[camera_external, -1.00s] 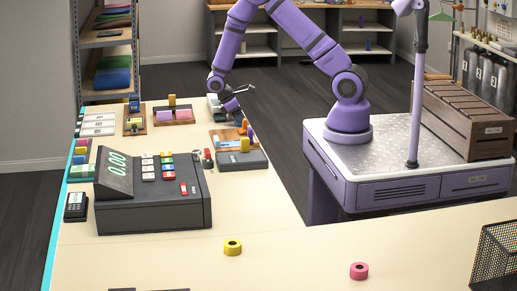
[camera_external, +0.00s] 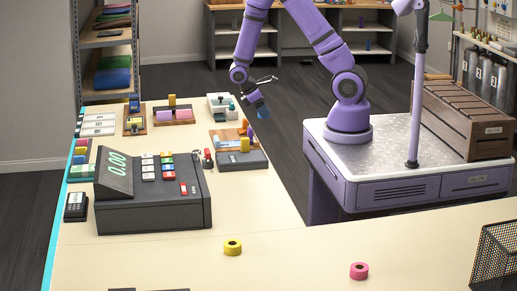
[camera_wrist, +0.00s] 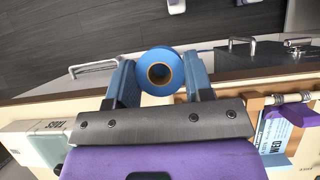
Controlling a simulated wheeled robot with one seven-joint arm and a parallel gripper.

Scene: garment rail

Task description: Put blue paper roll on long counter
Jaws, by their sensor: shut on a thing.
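A blue paper roll (camera_wrist: 174,62) is between the two fingers of my gripper (camera_wrist: 160,80) in the wrist view, its round end and central hole facing the camera. In the external view my gripper (camera_external: 257,102) is shut on the blue roll (camera_external: 263,113), which shows small below the fingers. It hangs in the air near the right edge of the cream counter (camera_external: 270,201), close to the dark floor. The cream counter turns a corner and runs across the front of the picture.
A yellow roll (camera_external: 232,247) and a pink roll (camera_external: 359,270) stand on the front stretch, with a mesh basket (camera_external: 497,257) at right. A cash register (camera_external: 155,212) and several trays crowd the left stretch. Bare surface lies between the register and the rolls.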

